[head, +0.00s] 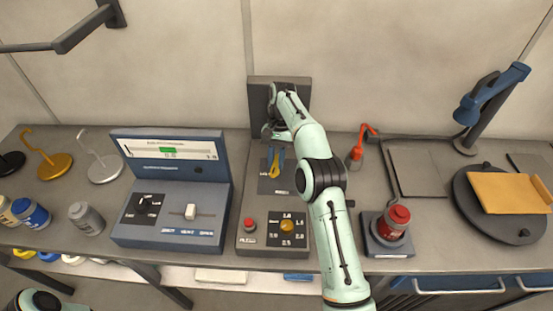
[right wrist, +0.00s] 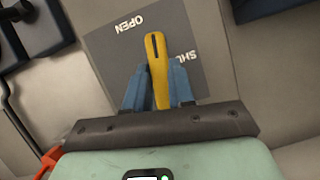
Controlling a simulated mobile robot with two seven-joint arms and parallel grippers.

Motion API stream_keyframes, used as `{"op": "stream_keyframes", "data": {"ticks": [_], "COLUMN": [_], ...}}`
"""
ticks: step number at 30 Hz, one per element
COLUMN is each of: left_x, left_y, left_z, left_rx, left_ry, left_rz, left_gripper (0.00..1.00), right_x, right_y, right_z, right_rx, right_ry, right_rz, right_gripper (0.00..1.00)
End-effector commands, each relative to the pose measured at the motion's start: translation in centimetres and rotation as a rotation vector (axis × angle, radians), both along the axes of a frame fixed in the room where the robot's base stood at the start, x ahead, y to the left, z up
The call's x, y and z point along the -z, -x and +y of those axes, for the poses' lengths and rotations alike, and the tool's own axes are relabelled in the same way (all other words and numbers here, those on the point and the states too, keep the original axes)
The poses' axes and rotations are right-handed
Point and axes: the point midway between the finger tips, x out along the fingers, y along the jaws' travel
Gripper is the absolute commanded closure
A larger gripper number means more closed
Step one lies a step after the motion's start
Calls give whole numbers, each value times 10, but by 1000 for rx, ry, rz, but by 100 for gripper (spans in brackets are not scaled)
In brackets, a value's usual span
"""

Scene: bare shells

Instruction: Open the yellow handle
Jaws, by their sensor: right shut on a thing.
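The yellow handle (right wrist: 157,70) shows in the right wrist view on a dark plate (right wrist: 110,58) lettered OPEN and SHUT. The handle also shows in the head view (head: 282,160), on the grey panel in the middle of the bench. My right gripper (right wrist: 158,88) is shut on the handle, with a blue finger on each side of it. In the right wrist view the handle's tip lies between the two words, pointing up the picture. In the head view my right arm covers part of the panel. Part of my left arm shows at the bottom left; its gripper is out of view.
A blue console (head: 172,190) with a white slider stands left of the panel. The panel carries a red button (head: 249,224) and a yellow knob (head: 287,226).

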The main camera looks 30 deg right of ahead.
Motion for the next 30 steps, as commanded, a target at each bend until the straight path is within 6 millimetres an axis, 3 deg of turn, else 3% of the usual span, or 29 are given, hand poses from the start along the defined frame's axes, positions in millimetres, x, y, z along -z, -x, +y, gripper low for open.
{"op": "stream_keyframes", "data": {"ticks": [12, 28, 29, 30], "left_x": [0, 0, 0, 0], "left_y": [0, 0, 0, 0], "left_z": [0, 0, 0, 0], "left_rx": [0, 0, 0, 0], "left_ry": [0, 0, 0, 0], "left_rz": [0, 0, 0, 0], "left_gripper": [26, 26, 26, 26], "right_x": [-1, -1, -1, -1], "right_y": [-1, -1, -1, -1], "right_z": [1, 1, 1, 1], "right_rx": [-176, -199, -199, -199], "right_ry": [2, 2, 2, 2], "right_rz": [-3, -4, -4, -4], "right_gripper": [100, 100, 70, 57]}}
